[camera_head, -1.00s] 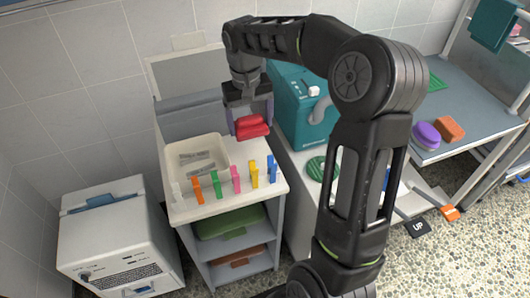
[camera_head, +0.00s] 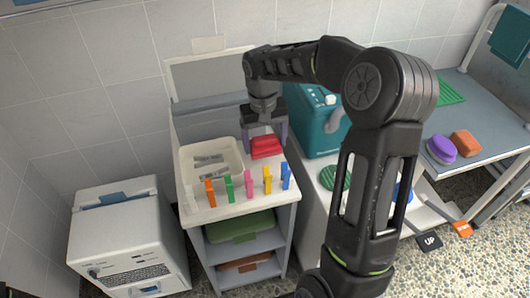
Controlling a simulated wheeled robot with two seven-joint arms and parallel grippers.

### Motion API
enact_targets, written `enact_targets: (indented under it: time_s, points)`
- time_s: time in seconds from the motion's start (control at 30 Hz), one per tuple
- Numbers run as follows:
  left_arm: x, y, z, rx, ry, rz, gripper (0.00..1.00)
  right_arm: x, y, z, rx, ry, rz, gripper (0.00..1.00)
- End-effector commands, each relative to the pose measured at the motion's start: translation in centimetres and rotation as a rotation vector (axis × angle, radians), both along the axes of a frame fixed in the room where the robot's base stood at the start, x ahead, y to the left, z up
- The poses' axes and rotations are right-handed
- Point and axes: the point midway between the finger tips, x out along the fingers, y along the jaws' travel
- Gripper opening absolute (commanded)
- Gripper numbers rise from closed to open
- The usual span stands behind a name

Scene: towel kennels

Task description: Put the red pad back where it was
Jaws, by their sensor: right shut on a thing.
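The red pad (camera_head: 266,147) is a small bright red folded block at the back right of the white cart top (camera_head: 232,205). My right gripper (camera_head: 266,138) reaches down over it from above, with a finger on each side, and is shut on it. The pad is at or just above the cart top; I cannot tell whether it touches. My left gripper is not in view.
A cream tray (camera_head: 184,180) lies left of the pad. Several coloured clips, such as a pink one (camera_head: 249,183), stand along the cart's front edge. A teal machine (camera_head: 311,120) stands close on the right. A purple brush (camera_head: 441,149) and an orange sponge (camera_head: 466,143) lie on the far right table.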

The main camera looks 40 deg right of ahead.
Motion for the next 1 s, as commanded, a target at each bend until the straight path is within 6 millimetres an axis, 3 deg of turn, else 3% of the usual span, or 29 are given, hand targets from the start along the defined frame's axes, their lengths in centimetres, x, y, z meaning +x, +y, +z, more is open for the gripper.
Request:
enact_targets:
  time_s: [0.3, 0.73, 0.77, 0.87, 1.0]
  points:
    - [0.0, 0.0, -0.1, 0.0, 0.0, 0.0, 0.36, -0.1, 0.0, -4.5, 0.001, 0.003, 0.0, 0.37]
    - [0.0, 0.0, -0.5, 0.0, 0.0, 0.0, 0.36, 0.0, 0.0, -5.2, 0.0, 0.001, 0.0, 0.37]
    - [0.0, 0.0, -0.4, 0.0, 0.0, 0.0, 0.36, 0.0, 0.0, -5.2, 0.0, 0.001, 0.0, 0.82]
    - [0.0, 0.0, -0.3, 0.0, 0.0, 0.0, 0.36, 0.0, 0.0, -5.1, 0.0, 0.001, 0.0, 0.9]
    - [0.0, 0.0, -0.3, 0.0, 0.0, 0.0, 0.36, 0.0, 0.0, -5.1, 0.0, 0.001, 0.0, 0.9]
